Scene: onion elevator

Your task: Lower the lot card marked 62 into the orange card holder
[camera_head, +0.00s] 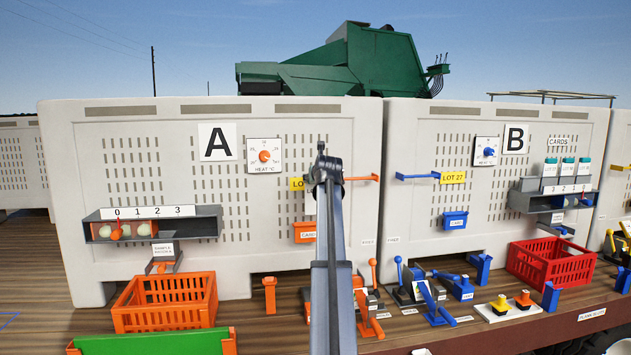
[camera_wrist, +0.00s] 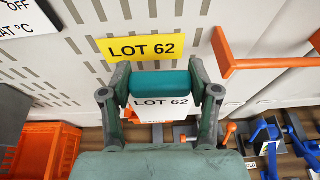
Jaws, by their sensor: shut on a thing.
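My gripper (camera_wrist: 160,88) is shut on the teal top grip of the lot card (camera_wrist: 163,106), whose white face reads LOT 62. The card hangs upright in front of panel A, just below a yellow LOT 62 sign (camera_wrist: 142,47). In the head view my gripper (camera_head: 322,168) is in front of that panel, and my arm hides most of the card. The orange card holder (camera_head: 304,232) is on the panel below my gripper, its right side behind my arm. In the wrist view the card and my gripper hide nearly all of the holder.
An orange bar bracket (camera_wrist: 265,64) juts from the panel to the right of my gripper. An orange crate (camera_head: 165,303) stands below at the left. Several orange and blue levers (camera_head: 373,272) stand on the deck to the right. Panel B has a blue card holder (camera_head: 455,220).

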